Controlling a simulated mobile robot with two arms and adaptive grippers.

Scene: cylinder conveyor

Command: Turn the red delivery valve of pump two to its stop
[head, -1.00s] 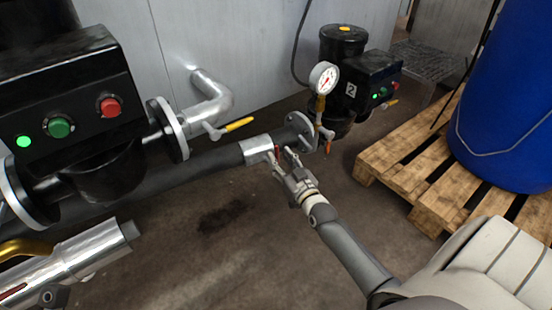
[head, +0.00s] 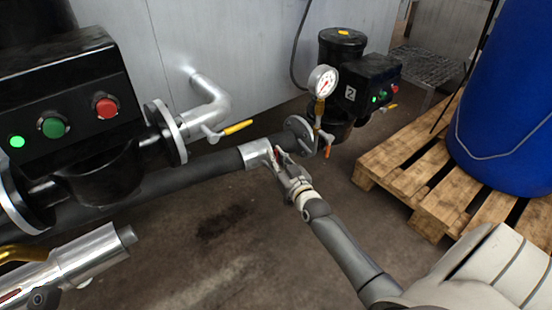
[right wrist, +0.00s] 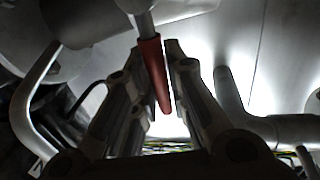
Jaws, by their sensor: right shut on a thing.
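The red valve handle (right wrist: 152,75) hangs between the two fingers of my right gripper (right wrist: 160,85) in the right wrist view. In the head view my right gripper (head: 279,160) is at the silver pipe fitting (head: 257,153), just left of the flange by pump two, and is shut on the red handle. Only a sliver of red shows there; the fingers hide the rest. Pump two (head: 343,48) is the black unit with a white "2" plate. The handle's stop cannot be made out. My left gripper is not in view.
A pressure gauge (head: 322,82) and an orange-tipped lever (head: 327,151) are close to the right of my right gripper. A nearer pump (head: 70,85) with a yellow lever (head: 238,127) is at left. A wooden pallet (head: 395,170) carries a blue drum (head: 510,100) at right.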

